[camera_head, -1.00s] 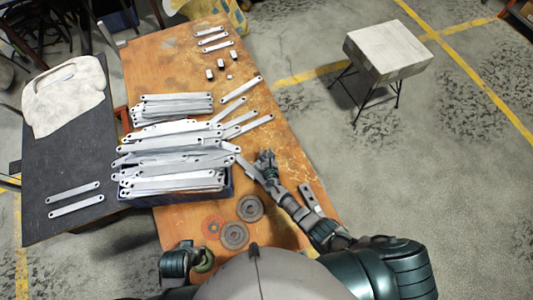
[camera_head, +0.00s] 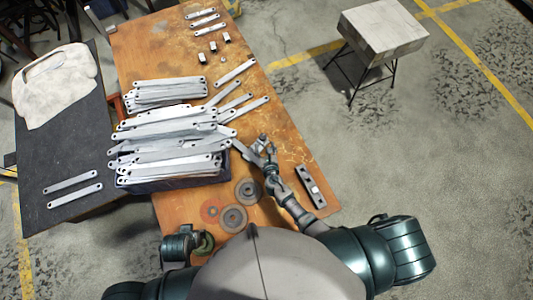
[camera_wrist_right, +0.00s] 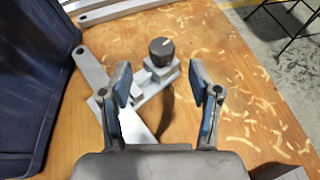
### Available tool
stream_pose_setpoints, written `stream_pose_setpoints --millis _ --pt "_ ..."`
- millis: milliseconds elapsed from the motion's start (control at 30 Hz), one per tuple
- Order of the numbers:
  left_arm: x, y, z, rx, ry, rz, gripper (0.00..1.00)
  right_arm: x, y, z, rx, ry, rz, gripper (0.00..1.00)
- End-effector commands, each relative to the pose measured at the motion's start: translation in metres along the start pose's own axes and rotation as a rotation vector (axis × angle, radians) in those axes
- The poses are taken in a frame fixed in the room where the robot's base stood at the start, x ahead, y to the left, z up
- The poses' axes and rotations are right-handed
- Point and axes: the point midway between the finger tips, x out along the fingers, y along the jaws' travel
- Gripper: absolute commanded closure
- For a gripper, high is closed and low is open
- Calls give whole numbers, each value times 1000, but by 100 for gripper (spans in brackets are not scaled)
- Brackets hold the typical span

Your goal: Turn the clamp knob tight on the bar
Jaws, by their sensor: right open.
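The clamp knob (camera_wrist_right: 162,47) is black with a pale mark on top. It sits on a small metal clamp block (camera_wrist_right: 158,69) in the right wrist view. A flat grey bar (camera_wrist_right: 150,88) runs under the block and meets a wider metal strip (camera_wrist_right: 118,110). My right gripper (camera_wrist_right: 163,88) is open and empty, its fingers apart in front of the knob and not touching it. It also shows in the head view (camera_head: 266,147), by the right side of the strip pile. My left gripper (camera_head: 203,244) is low at the table's front left; its fingers are unclear.
A dark blue bin (camera_head: 180,182) overflows with metal strips on the left; its wall (camera_wrist_right: 32,85) is close in the right wrist view. Grey discs (camera_head: 247,191) and a slotted metal piece (camera_head: 311,187) lie on the wooden table (camera_head: 275,110). A stool (camera_head: 384,35) stands apart on the floor.

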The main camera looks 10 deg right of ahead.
Motion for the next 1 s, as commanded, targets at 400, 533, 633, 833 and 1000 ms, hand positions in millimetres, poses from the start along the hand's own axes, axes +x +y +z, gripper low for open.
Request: stream_pose_setpoints --millis 400,533,633,833,1000 --pt "0 0 0 0 0 0 60 -45 0 -1 0 2 0 38" --pt "0 0 0 0 0 0 60 -45 0 0 0 2 0 38" --pt "0 0 0 0 -1 0 60 -45 0 0 0 2 0 38" --pt "0 0 0 0 0 0 60 -44 0 0 0 1 0 38" --pt "0 0 -1 0 0 0 60 -44 0 -1 0 2 0 38"
